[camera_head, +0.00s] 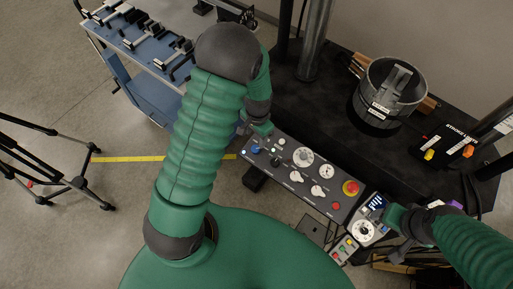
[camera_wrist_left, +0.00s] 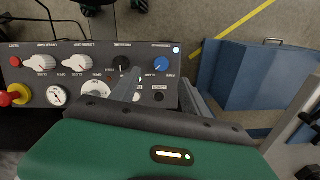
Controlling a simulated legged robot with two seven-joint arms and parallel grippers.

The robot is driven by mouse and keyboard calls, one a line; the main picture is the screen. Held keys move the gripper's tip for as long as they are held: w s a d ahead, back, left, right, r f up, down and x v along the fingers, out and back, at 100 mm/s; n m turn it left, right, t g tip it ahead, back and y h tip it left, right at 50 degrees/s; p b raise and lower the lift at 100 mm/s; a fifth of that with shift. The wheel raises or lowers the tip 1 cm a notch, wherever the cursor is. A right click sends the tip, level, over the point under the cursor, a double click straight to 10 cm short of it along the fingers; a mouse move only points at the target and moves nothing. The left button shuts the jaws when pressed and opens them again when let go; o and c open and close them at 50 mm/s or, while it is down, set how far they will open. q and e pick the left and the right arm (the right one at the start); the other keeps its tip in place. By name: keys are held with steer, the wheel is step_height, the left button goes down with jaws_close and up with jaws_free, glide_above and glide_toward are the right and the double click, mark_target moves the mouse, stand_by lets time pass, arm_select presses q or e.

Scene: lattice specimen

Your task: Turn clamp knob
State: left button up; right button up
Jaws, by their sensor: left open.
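The control panel (camera_head: 300,180) has two white knobs, a black knob and a blue knob. The white knobs (camera_wrist_left: 40,62) and (camera_wrist_left: 77,63) sit left of the black knob (camera_wrist_left: 121,63) in the left wrist view, where labels appear upside down; I take the white ones as the clamp knobs. My left gripper (camera_head: 257,136) is over the panel's far left end. In the left wrist view its open fingers (camera_wrist_left: 160,80) point toward the blue knob (camera_wrist_left: 161,64), with nothing seen between them. My right gripper (camera_head: 398,217) is beside a white dial device (camera_head: 366,226); its jaws are unclear.
A red emergency button (camera_head: 350,188) and gauges (camera_head: 303,157) are on the panel. A round metal vessel (camera_head: 390,93) stands on the black bench behind. A blue cart (camera_head: 150,90) stands at back left and a tripod (camera_head: 50,170) at left. Floor between them is clear.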

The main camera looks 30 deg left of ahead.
mark_target(255, 148)
arm_select(q)
steer(key=f, duration=0.2)
steer(key=w+f, duration=0.1)
steer(key=f, duration=0.5)
steer(key=shift+w+a+p, duration=0.25)
steer(key=shift+a+p, duration=0.05)
steer(key=f, duration=0.3)
steer(key=shift+s+a+f, duration=0.2)
steer(key=shift+s+a, duration=0.1)
steer(key=shift+a, duration=0.05)
steer(key=shift+f, duration=0.15)
steer(key=shift+w+d, duration=0.15)
steer(key=shift+d, duration=0.1)
steer(key=shift+c, duration=1.5)
steer(key=shift+a, duration=0.1)
jaws_close()
arm_select(e)
steer(key=shift+w+a+r, duration=0.2)
steer(key=shift+w+r, duration=0.1)
steer(key=shift+w, duration=0.4)
